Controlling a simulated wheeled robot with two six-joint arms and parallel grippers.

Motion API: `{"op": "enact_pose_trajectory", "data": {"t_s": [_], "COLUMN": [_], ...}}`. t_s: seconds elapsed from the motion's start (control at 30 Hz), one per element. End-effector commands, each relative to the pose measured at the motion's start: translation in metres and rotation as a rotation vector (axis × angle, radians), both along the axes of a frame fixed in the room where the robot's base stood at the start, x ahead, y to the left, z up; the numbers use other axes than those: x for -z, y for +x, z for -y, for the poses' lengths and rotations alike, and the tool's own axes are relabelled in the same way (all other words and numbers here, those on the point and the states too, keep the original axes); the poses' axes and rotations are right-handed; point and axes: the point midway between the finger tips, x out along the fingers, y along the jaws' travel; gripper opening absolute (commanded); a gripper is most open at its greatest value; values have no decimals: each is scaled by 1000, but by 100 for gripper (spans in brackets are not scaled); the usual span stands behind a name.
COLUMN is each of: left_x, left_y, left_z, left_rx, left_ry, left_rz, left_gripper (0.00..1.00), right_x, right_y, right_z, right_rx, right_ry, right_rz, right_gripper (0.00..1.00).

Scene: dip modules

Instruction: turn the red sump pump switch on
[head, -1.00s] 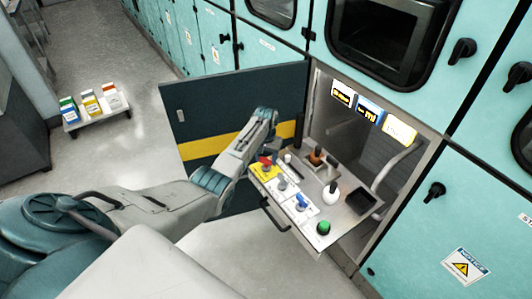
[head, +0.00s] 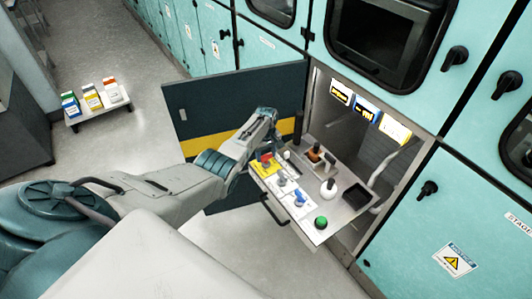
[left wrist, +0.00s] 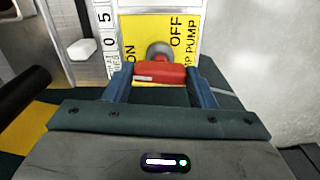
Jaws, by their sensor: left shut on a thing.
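The red sump pump switch (left wrist: 160,73) sits on a yellow plate (left wrist: 188,22) marked ON at the left and OFF at the upper right in the left wrist view. My left gripper (left wrist: 160,84) is shut on the red switch, with one blue finger at each end of its handle. The handle lies roughly crosswise in that view, in front of a round grey base. In the head view the red switch (head: 266,157) and yellow plate (head: 261,171) are at the far left corner of the pulled-out panel, with my left gripper (head: 270,146) over them. My right gripper is not in view.
A dark open door (head: 230,105) stands behind my left arm. Cabinets line the right. A low stand (head: 99,114) with boxes is at the left.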

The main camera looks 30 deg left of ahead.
Motion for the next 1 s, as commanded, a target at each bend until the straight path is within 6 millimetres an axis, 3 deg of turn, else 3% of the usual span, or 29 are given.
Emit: {"op": "enact_pose_trajectory", "data": {"t_s": [0.77,0.8,0.9,1.0], "left_x": [-1,-1,-1,-1], "left_y": [1,1,1,1], "left_z": [-1,-1,-1,-1], "left_rx": [-106,-106,-105,-104], "left_ry": [2,2,2,1], "left_rz": [3,3,2,2], "left_gripper": [28,55,73,73], "right_x": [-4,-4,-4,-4], "right_y": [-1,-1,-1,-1], "right_z": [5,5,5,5], "right_rx": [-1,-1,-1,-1], "right_ry": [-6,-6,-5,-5], "right_rz": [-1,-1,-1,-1], "right_gripper": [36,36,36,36]}}
